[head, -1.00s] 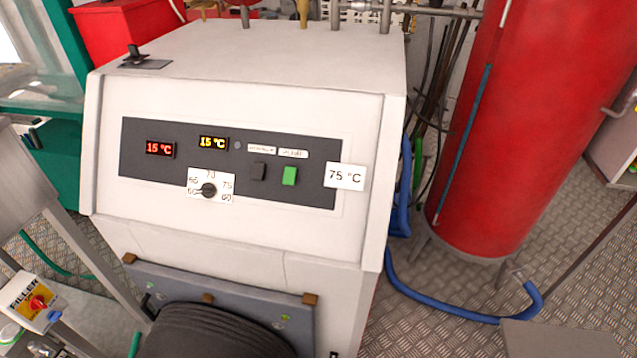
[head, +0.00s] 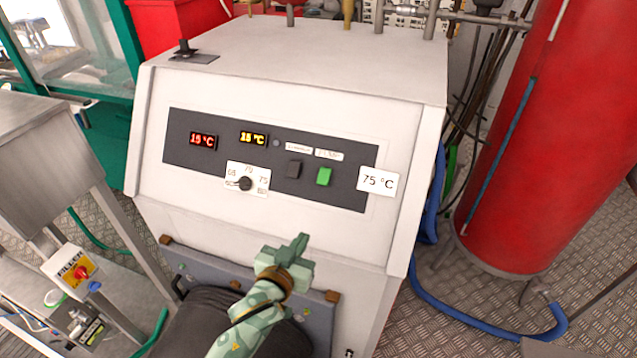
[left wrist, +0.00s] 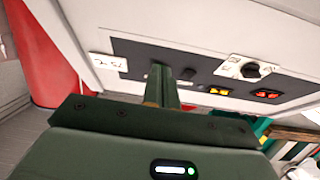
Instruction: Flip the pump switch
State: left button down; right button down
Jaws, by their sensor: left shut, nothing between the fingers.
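The grey control panel (head: 340,194) on the white cabinet carries a dark rocker switch (head: 293,168) and a bright green rocker switch (head: 324,176) side by side. The small labels above them are too blurred to read, so I cannot tell which one is the pump switch. My left gripper (head: 302,243) is shut and empty, below the switches and apart from them in the head view. In the left wrist view, the closed fingers (left wrist: 164,82) point at the panel and hide the green switch; the dark switch (left wrist: 188,73) shows just beside them. My right gripper is out of view.
Left of the switches are a dial (head: 245,184), a red display (head: 203,141) and a yellow display (head: 253,139). A 75 °C card (head: 378,181) is at the panel's right end. A red tank (head: 520,160) and blue hose (head: 470,316) stand to the right.

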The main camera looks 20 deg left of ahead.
pick_arm(q)
notch_tip(320, 180, up, 8)
jog(key=t, duration=0.1)
jog(key=shift+w+a+n+t, duration=0.25)
jog(key=shift+w+n+t, duration=0.05)
jog(key=shift+w+t, duration=0.1)
jog(key=b, duration=0.1)
send_near(324, 176)
jog(key=w+r, duration=0.3)
jog(key=w+f, duration=0.1)
jog(key=w+f+b, duration=0.1)
jog(key=shift+d+f, duration=0.2)
jog(key=shift+f, duration=0.1)
jog(key=shift+w+f+b, duration=0.35)
jog(key=shift+w+b, duration=0.05)
